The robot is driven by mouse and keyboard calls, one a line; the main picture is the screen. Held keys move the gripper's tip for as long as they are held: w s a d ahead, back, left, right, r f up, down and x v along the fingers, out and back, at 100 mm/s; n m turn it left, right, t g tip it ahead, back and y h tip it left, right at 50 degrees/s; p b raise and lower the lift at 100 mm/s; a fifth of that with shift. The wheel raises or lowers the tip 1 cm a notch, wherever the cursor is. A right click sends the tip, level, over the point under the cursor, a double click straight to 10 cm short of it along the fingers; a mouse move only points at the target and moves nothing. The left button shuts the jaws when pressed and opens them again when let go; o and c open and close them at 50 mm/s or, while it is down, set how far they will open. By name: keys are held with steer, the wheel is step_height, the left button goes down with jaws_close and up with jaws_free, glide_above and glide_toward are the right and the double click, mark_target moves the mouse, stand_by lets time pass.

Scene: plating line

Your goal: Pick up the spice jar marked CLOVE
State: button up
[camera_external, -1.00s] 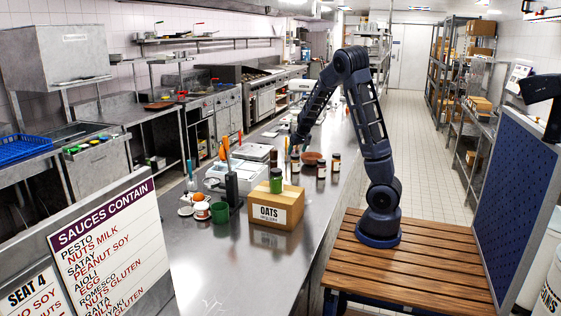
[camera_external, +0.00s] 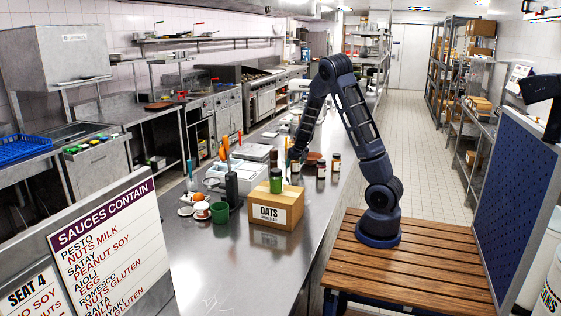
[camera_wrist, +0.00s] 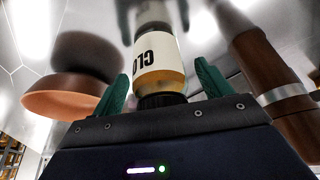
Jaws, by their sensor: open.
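The spice jar (camera_wrist: 158,55) stands between my fingers in the wrist view. It has a dark cap and a cream label with upside-down letters reading "CLO"; the rest of the word is turned out of sight. My gripper (camera_wrist: 161,72) is open, with one green finger on each side of the jar. I see a gap at the right finger; contact at the left is hard to judge. In the external view my gripper (camera_external: 294,153) is low over the counter among the jars, and the jar there is largely hidden and too small to read.
A terracotta bowl (camera_wrist: 62,98) is left of the jar in the wrist view, and a brown wooden cylinder with a silver band (camera_wrist: 275,92) is right. Two more jars (camera_external: 321,169) (camera_external: 336,164) stand nearby.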

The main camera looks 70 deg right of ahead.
steer(key=shift+c, duration=0.3)
steer(key=c, duration=1.2)
steer(key=shift+o, duration=0.2)
